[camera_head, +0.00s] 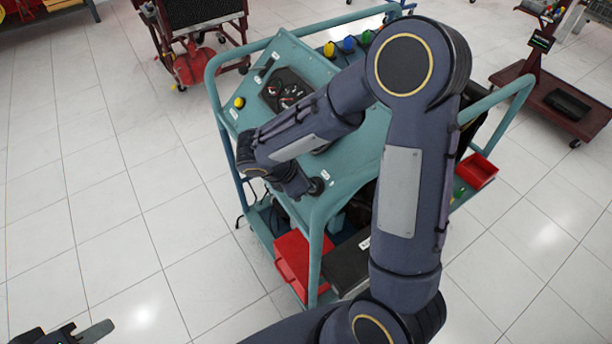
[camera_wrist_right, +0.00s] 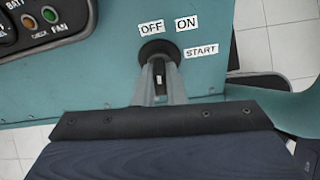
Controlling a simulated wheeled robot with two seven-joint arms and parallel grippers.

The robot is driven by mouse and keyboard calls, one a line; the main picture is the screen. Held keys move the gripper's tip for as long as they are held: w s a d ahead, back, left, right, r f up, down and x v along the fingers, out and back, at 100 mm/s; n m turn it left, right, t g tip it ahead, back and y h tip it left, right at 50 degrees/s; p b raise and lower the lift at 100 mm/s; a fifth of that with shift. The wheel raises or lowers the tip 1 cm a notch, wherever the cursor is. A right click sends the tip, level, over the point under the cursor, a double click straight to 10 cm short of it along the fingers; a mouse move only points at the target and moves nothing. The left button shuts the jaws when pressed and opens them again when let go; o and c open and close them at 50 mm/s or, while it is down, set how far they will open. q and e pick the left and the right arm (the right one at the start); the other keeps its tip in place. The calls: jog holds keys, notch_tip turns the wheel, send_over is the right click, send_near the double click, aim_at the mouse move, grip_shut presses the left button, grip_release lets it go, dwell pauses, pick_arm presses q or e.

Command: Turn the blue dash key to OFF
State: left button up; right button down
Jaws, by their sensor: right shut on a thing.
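The key switch (camera_wrist_right: 157,50) is a dark round collar on the teal dash panel (camera_wrist_right: 110,60), with white OFF, ON and START labels around its upper and right side. My right gripper (camera_wrist_right: 159,80) is shut on the key (camera_wrist_right: 159,68) at the collar; only a dark sliver shows between the fingers. No blue shows, and I cannot tell which label the key points at. In the head view my right arm reaches over the trainer, its gripper low on the sloping panel by a dark round knob (camera_head: 317,185). My left gripper (camera_head: 92,334) is partly cut off at the lower left, apart from the trainer.
Green and orange lamps (camera_wrist_right: 49,14) sit left of the switch. The trainer's teal tube frame (camera_head: 316,250) surrounds the panel.

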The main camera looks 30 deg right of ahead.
jog(key=shift+n+p, duration=0.45)
jog(key=shift+n, duration=0.15)
jog(key=c, duration=1.5)
grip_release()
jog(key=v, duration=0.7)
jog(key=shift+w+a+r, duration=0.1)
jog(key=shift+a+r, duration=0.15)
jog(key=shift+r, duration=0.1)
